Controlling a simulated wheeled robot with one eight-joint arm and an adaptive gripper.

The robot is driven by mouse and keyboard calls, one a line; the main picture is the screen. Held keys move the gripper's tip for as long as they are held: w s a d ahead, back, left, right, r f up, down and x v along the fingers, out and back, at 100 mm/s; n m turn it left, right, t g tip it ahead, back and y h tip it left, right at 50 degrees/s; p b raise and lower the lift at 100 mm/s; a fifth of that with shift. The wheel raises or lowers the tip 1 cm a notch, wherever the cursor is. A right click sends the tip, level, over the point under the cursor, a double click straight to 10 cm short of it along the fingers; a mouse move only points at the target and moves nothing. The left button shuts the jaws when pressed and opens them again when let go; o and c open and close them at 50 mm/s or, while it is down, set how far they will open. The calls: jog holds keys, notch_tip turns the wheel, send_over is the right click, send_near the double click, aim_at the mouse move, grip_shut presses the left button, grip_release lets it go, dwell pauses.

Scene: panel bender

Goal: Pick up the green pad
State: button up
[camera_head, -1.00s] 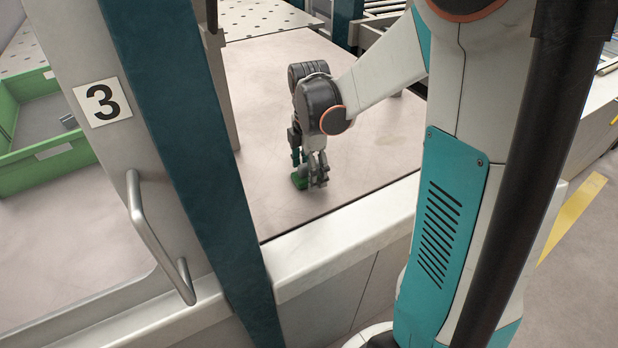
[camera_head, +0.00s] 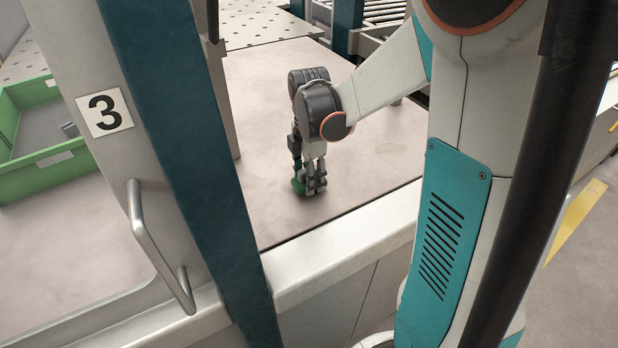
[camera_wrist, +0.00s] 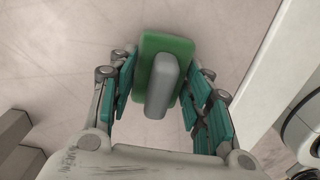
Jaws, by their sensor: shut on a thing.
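The green pad (camera_wrist: 148,52) is a flat green block with a grey rounded grip (camera_wrist: 161,90) on top, seen in the wrist view. My gripper (camera_wrist: 163,78) has its teal-padded fingers on both sides of the pad and is shut on it. In the head view my gripper (camera_head: 311,187) points down at the table, and only a small green part of the pad (camera_head: 297,187) shows beside the fingers. I cannot tell whether the pad is clear of the table surface.
The pale table (camera_head: 262,150) around the pad is bare. A green crate (camera_head: 45,172) stands at the left, behind a post and a grey frame marked 3 (camera_head: 104,112) with a handle. The table's pale front edge (camera_head: 340,247) runs below my gripper.

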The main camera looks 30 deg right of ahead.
notch_tip(320, 180, up, 19)
jog(key=p, duration=0.5)
jog(key=shift+p, duration=0.4)
jog(key=shift+o, duration=0.5)
